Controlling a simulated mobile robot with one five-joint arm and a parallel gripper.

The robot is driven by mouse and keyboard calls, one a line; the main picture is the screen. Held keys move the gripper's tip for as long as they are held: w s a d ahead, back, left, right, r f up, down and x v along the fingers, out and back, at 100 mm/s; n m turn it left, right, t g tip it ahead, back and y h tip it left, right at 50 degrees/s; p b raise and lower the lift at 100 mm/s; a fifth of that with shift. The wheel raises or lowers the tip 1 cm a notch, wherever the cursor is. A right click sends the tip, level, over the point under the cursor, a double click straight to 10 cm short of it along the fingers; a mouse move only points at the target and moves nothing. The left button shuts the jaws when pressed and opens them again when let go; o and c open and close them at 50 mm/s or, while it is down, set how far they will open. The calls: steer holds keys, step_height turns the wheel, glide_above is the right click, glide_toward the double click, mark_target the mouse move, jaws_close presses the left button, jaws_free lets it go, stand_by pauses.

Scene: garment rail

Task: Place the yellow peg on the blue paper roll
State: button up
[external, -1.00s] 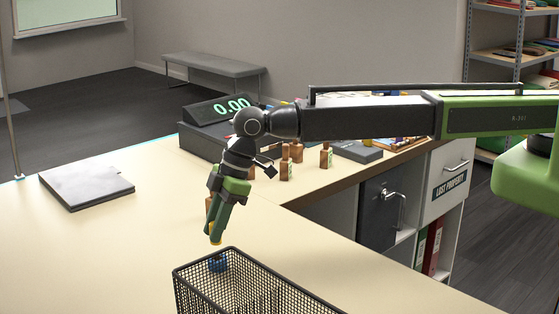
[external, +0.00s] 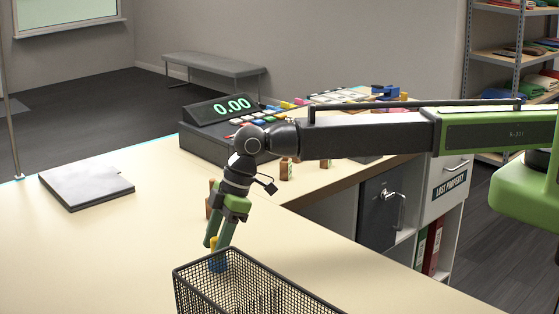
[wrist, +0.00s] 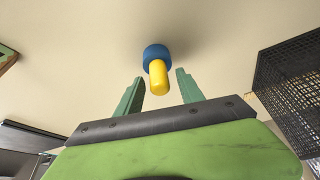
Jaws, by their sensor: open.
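The yellow peg (external: 214,243) stands upright on the blue paper roll (external: 218,263), which sits on the counter behind the wire basket. In the wrist view the yellow peg (wrist: 158,78) rises from the blue roll (wrist: 155,51) towards the camera. My gripper (external: 216,243) is open around the peg. The wrist view shows my gripper (wrist: 160,78) with a finger on each side and a gap between each finger and the peg. The basket's rim and mesh partly cover the roll in the external view.
The black wire basket (external: 250,268) is close in front and right of the roll. A grey flat case (external: 87,187) lies at the left. The counter between the case and basket is clear.

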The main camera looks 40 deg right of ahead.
steer(key=p+v, duration=1.1)
steer(key=v, duration=0.1)
steer(key=shift+r, duration=0.15)
